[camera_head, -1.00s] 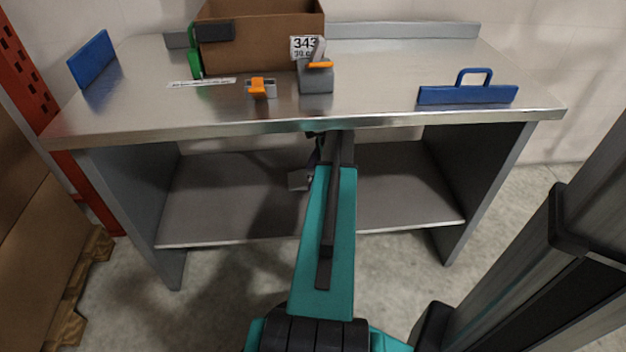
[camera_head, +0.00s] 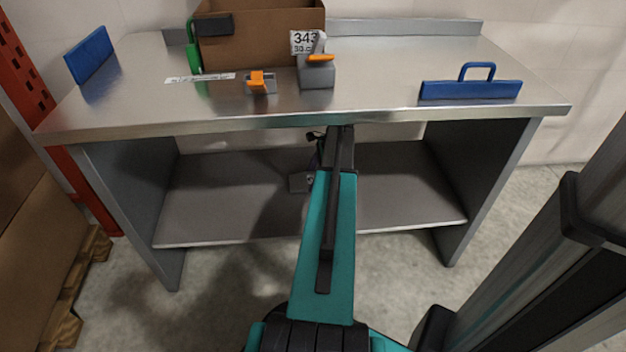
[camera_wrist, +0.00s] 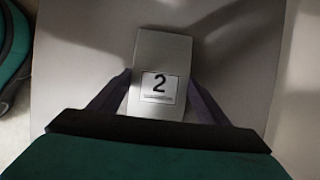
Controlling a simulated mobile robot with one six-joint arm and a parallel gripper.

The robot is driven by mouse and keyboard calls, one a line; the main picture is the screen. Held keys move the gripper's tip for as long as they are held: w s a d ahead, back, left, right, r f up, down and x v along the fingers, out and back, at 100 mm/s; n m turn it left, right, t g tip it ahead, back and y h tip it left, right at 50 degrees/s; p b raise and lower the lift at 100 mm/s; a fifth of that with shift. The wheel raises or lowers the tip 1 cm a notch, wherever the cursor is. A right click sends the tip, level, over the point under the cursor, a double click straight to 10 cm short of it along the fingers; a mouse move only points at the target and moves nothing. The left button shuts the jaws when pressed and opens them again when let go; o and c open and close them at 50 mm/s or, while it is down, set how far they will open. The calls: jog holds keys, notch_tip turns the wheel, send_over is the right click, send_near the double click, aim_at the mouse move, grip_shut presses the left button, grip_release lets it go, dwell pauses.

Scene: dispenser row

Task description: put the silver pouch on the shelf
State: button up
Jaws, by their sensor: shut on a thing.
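The silver pouch (camera_wrist: 160,62) shows as a flat grey block with a white label marked "2" in the wrist view. My gripper (camera_wrist: 158,92) is shut on it, one dark finger along each side. In the head view the pouch (camera_head: 299,182) shows under the worktop, above or on the lower shelf (camera_head: 225,215). My arm hides part of it, and I cannot tell whether it touches the shelf. The gripper is mostly hidden behind my forearm in the head view.
The steel worktop (camera_head: 380,90) overhangs the shelf, with side panels at both ends. On it are a cardboard box (camera_head: 260,40), a grey tape dispenser (camera_head: 317,75), a small orange-and-grey tool (camera_head: 262,82) and a blue-handled piece (camera_head: 470,89). The shelf looks bare on both sides.

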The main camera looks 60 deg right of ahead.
jog(key=shift+f, duration=0.2)
jog(key=o, duration=1.1)
jog(key=shift+f, duration=0.1)
jog(key=p+v, duration=0.4)
jog(key=v, duration=0.8)
jog(key=shift+w+r+p, duration=0.1)
jog(key=shift+r+p, duration=0.1)
jog(key=shift+p, duration=0.1)
jog(key=shift+w+a, duration=0.1)
